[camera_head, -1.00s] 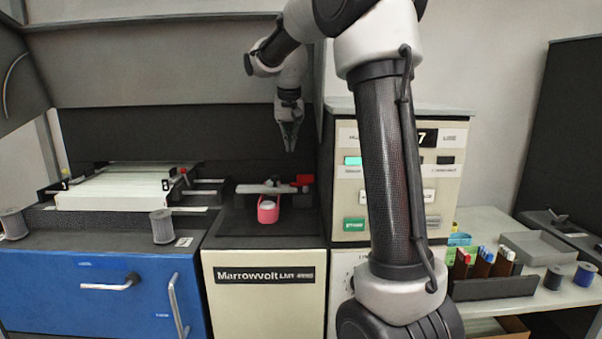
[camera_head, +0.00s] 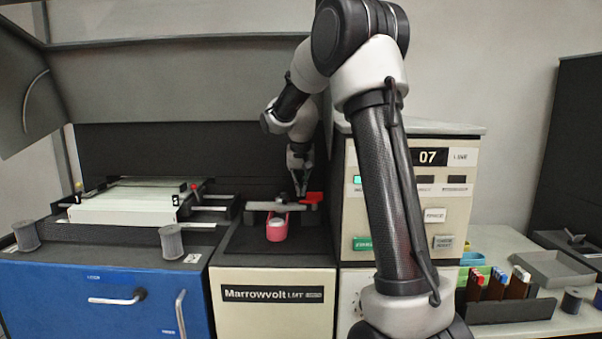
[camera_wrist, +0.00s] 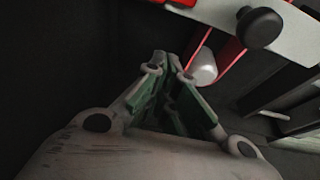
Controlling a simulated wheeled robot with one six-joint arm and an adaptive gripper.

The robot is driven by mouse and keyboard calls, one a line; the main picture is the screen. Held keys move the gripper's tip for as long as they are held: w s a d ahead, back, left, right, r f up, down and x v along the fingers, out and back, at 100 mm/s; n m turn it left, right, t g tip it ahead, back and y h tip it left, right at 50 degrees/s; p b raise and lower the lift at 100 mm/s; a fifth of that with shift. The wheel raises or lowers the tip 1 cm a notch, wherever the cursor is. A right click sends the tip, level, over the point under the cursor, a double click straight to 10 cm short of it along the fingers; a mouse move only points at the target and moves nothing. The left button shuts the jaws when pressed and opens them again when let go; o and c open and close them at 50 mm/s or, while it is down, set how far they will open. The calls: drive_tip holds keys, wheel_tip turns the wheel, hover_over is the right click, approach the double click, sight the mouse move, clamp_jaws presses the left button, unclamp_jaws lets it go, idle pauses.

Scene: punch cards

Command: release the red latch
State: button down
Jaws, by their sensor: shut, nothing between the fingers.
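The red latch (camera_head: 313,197) is a small red piece at the right end of a grey bar (camera_head: 268,206) on the cream Marrowvolt machine. My gripper (camera_head: 300,193) is shut and empty, pointing down just left of the latch and close to the bar. I cannot tell whether it touches either one. In the wrist view my gripper's fingers (camera_wrist: 168,68) are together, and red parts (camera_wrist: 228,45) show at the top, beyond the tips. A dark round knob (camera_wrist: 259,27) on a pale bar is at the upper right there.
A pink-red holder with a white piece (camera_head: 277,230) is in front of the bar. A stack of white cards (camera_head: 125,205) lies left on the blue cabinet. A cream control panel (camera_head: 360,215) stands close on the right. A dark wall is behind.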

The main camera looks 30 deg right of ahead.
sight(311, 201)
drive_tip(key=shift+s+a+r, duration=0.1)
drive_tip(key=shift+s+a, duration=0.3)
drive_tip(key=shift+s, duration=0.25)
drive_tip(key=shift+s+a+r, duration=0.1)
drive_tip(key=shift+s+a, duration=0.25)
drive_tip(key=shift+s, duration=0.25)
drive_tip(key=shift+s+a+f, duration=0.1)
drive_tip(key=shift+s+a, duration=0.15)
drive_tip(key=shift+s, duration=0.25)
